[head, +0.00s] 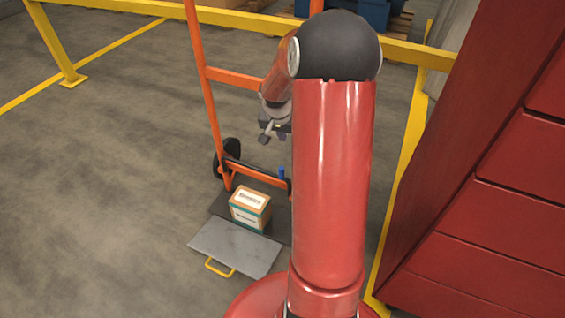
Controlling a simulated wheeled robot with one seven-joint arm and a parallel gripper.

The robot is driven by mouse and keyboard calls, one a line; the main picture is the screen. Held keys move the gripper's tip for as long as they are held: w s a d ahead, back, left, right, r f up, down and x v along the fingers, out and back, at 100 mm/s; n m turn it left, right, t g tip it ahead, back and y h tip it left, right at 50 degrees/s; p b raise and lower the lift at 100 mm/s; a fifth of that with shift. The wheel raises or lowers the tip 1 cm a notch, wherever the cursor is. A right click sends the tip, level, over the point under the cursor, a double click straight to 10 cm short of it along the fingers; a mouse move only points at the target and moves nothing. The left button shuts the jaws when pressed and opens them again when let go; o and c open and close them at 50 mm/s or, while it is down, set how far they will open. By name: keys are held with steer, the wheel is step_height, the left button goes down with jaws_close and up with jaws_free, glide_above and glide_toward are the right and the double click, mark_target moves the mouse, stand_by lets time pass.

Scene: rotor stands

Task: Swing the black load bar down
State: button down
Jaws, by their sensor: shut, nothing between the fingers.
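An orange hand truck (209,103) stands upright beyond my arm. A dark bar (259,170) runs close along its low orange crosspiece, near the wheel; I cannot tell for sure whether this is the black load bar. A small blue piece (281,172) sticks up at the right end of that stretch. My gripper (265,138) is shut and empty. It points down and appears above the low crosspiece in the picture; its distance from the truck is unclear. My red arm hides the right side of the truck.
A cardboard box (250,209) stands on the truck's dark toe plate (222,204). A grey plate (233,248) with a yellow handle lies in front. A red cabinet (490,210) fills the right. A yellow rail (230,17) crosses behind. Floor at left is clear.

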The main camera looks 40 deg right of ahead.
step_height(320, 180, down, 12)
steer(key=b, duration=0.2)
steer(key=shift+r, duration=0.25)
